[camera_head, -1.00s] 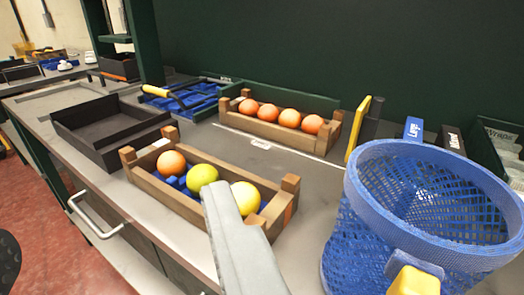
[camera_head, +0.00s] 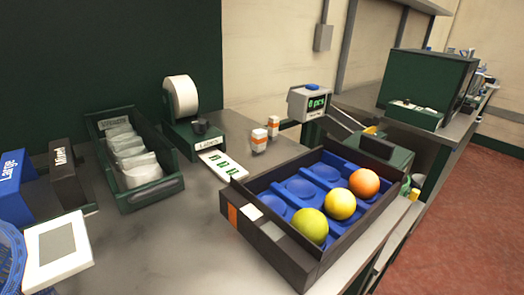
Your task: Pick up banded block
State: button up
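Two small upright pieces with white and orange bands stand on the grey bench near the back middle. The nearer banded piece (camera_head: 259,140) is just left of and in front of the farther banded piece (camera_head: 273,126). They look alike, and I cannot tell which one the task means. Both stand free on the bench, behind the dark tray and right of the label roll. My gripper is not in view, so its opening and contents do not show.
A dark tray (camera_head: 290,243) with blue cups holds a green-yellow, a yellow and an orange ball. A label dispenser (camera_head: 187,125), a green bin of packets (camera_head: 140,192) and a display unit (camera_head: 308,103) stand behind. A blue basket (camera_head: 10,265) edges in at left.

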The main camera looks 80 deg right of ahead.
aim_at(259, 136)
jog(key=z, duration=1.55)
